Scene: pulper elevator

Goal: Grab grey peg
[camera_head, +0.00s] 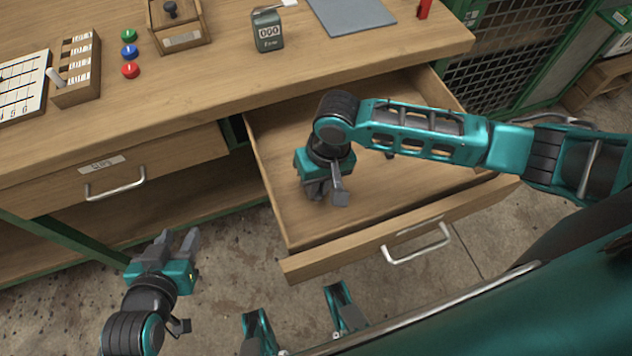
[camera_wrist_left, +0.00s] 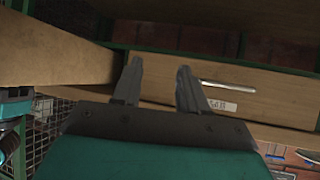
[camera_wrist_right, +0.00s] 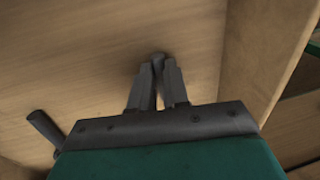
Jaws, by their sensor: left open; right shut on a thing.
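My right gripper (camera_head: 317,190) points down inside the open drawer (camera_head: 345,240). In the right wrist view its fingers (camera_wrist_right: 158,80) are closed together on a small dark grey thing (camera_wrist_right: 158,59), which looks like the grey peg. Most of it is hidden by the fingers. Another dark, peg-like thing (camera_wrist_right: 45,128) lies in the drawer beside the gripper; it shows in the head view (camera_head: 389,155) partly behind my right arm. My left gripper (camera_head: 178,240) is open and empty, in front of the desk below the closed drawer.
The closed drawer (camera_head: 105,175) with a handle is left of the open one. The desk top (camera_head: 210,80) holds a wooden rack (camera_head: 76,66) with a light stick, coloured buttons (camera_head: 129,52), a counter (camera_head: 267,30) and a wooden box (camera_head: 181,24). Drawer walls surround my right gripper.

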